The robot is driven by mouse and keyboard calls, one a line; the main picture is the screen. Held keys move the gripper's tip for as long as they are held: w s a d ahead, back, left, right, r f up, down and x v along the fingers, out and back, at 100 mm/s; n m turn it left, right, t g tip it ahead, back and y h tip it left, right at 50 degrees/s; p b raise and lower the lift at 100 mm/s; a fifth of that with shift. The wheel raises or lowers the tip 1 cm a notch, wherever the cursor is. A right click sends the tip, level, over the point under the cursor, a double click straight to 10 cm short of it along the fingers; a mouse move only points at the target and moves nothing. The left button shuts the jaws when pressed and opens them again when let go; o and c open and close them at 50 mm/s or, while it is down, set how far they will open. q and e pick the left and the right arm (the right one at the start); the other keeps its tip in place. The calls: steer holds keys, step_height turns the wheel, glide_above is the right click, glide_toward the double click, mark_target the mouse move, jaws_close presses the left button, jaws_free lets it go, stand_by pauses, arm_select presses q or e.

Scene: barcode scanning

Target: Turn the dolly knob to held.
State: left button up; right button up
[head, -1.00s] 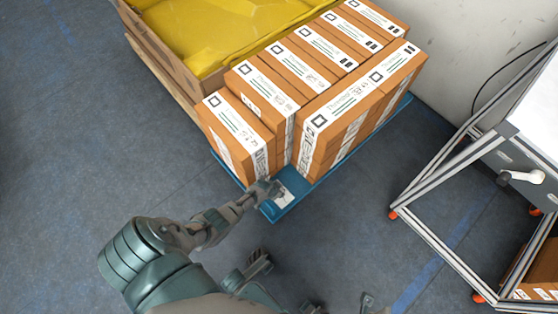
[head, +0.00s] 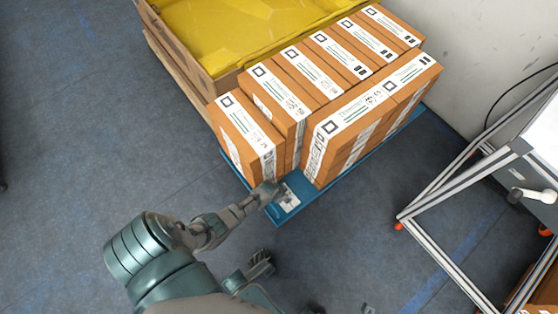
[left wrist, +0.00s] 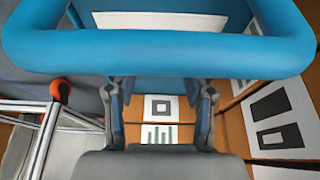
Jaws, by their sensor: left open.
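The blue dolly (head: 278,217) carries several orange-brown boxes (head: 243,127). A white panel (head: 289,200) with small dark marks lies on its near corner. I cannot make out the knob; my gripper covers part of that corner. My left gripper (head: 272,191) reaches in from the left, just beside the panel; whether it touches is unclear. In the left wrist view my left gripper (left wrist: 162,92) is open, its fingers apart with nothing held between them. A thick blue bar (left wrist: 160,50) crosses in front of it, with boxes and white labels behind.
A yellow-covered crate (head: 215,40) stands behind the boxes. A metal-framed cart (head: 437,258) with orange feet stands at the right, and a pale wall (head: 480,50) is at the back right. The floor (head: 90,130) at the left is clear.

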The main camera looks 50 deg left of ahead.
arm_select(q)
steer(key=v, duration=1)
steer(key=shift+s+r, duration=0.1)
steer(key=shift+s, duration=0.05)
